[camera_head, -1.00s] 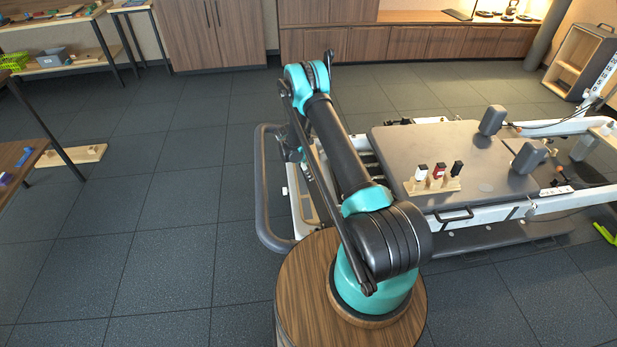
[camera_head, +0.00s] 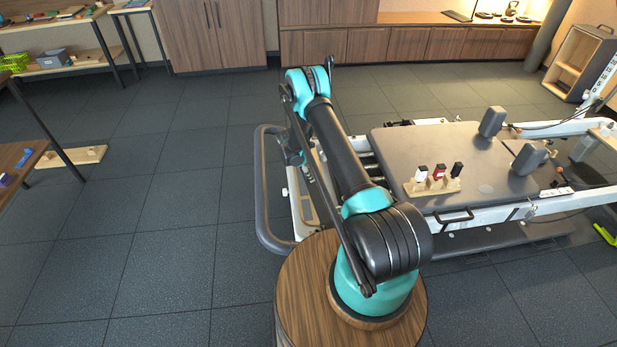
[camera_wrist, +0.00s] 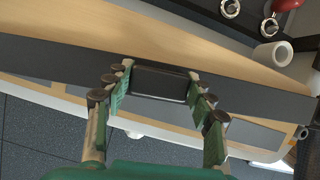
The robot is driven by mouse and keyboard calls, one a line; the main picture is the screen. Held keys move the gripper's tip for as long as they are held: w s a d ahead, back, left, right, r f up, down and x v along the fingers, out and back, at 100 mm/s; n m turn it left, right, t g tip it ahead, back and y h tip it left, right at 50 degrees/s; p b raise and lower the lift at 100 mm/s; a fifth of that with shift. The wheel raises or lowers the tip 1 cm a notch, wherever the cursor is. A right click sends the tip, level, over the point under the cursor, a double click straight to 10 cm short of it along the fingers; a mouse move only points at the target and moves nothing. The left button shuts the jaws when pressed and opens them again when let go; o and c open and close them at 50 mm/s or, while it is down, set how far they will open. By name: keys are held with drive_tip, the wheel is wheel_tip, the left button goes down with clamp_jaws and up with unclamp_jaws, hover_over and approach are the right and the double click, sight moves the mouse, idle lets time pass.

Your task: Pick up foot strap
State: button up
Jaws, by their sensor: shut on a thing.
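In the wrist view, a dark grey foot strap (camera_wrist: 70,58) runs as a long flat band across the picture, sloping down to the right. A black padded block (camera_wrist: 160,82) sits at its middle. My gripper (camera_wrist: 160,88) has its green, jointed fingers closed on either side of this block, one at its left end and one at its right. In the head view my arm reaches to the near left end of the reformer (camera_head: 440,165). The gripper and the strap cannot be made out there, behind my arm.
A light wooden board (camera_wrist: 240,70) lies behind the strap. Metal ring fittings (camera_wrist: 231,8) and a white roller (camera_wrist: 272,53) are at upper right.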

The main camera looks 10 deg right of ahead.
wheel_tip(320, 180, up, 20)
drive_tip(key=s+d+r+m+g+y, duration=0.2)
drive_tip(key=s+r+m, duration=0.2)
drive_tip(key=s+m, duration=0.4)
drive_tip(key=s+d+r+m+g+y, duration=0.2)
drive_tip(key=s+r+m, duration=0.3)
drive_tip(key=s+m, duration=0.3)
drive_tip(key=shift+s+m+g+y, duration=0.15)
drive_tip(key=shift+m+g+y, duration=0.3)
drive_tip(key=shift+m, duration=1.35)
